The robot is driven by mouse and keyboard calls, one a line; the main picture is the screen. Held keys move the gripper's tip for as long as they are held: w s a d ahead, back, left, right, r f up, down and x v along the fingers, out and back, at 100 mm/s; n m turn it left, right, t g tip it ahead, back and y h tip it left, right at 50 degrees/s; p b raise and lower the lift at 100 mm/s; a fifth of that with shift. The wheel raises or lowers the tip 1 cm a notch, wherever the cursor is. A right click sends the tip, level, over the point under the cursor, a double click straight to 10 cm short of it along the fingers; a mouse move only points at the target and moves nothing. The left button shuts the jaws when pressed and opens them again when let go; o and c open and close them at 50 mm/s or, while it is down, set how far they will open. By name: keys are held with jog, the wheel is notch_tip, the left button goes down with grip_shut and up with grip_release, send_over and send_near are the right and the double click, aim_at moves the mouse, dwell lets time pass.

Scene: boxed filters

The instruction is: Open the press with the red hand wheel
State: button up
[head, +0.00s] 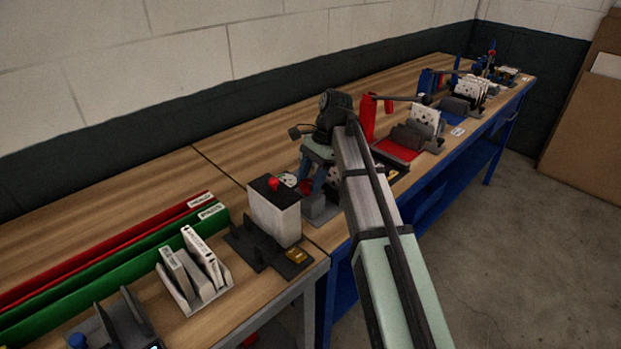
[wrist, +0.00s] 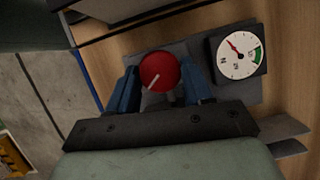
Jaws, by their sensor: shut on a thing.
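The red hand wheel (wrist: 159,70) shows in the wrist view as a round knob with a white mark pointing to lower left. My gripper (wrist: 164,85) has a blue finger on each side of the wheel and is shut on it. The grey press body (head: 318,208) is partly hidden by my gripper and arm. A dial gauge (wrist: 238,56) beside the wheel has its red needle pointing to upper left.
A pale box with a red button (head: 275,210) stands close left of the press. Green (head: 130,245) and red (head: 100,240) trays and a grey holder with white boxes (head: 195,275) are further left. More racks (head: 415,138) stand along the bench to the right.

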jog(key=o, duration=1)
jog(key=shift+s+m+t, duration=0.2)
jog(key=shift+m+t, duration=0.2)
jog(key=shift+m, duration=0.7)
jog(key=m+t+y, duration=0.1)
jog(key=m, duration=0.2)
jog(key=shift+s+d+m, duration=0.1)
jog(key=shift+m, duration=0.3)
jog(key=shift+n+y, duration=0.5)
jog(key=shift+y, duration=0.4)
jog(key=shift+d+r, duration=0.4)
jog(key=shift+r, duration=1.9)
jog(key=shift+d+r, duration=0.35)
jog(key=shift+r, duration=1.95)
jog(key=shift+d+r, duration=0.4)
jog(key=shift+r, duration=1.9)
